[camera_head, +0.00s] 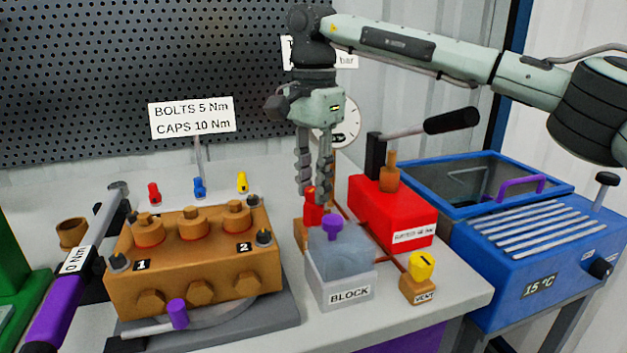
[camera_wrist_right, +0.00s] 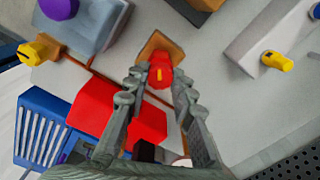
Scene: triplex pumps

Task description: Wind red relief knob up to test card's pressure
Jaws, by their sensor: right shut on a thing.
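The red relief knob (camera_head: 313,212) stands on a small brass block behind the grey BLOCK box. My right gripper (camera_head: 314,192) points straight down from above and is shut on the knob. My left gripper is out of view.
A red hand pump (camera_head: 400,210) with a black-gripped lever stands right of the knob. The BLOCK box (camera_head: 338,293) with a purple knob is in front, a yellow VENT knob (camera_head: 422,266) front right. A brass pump block (camera_head: 195,265) is left, a blue bath (camera_head: 540,260) right.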

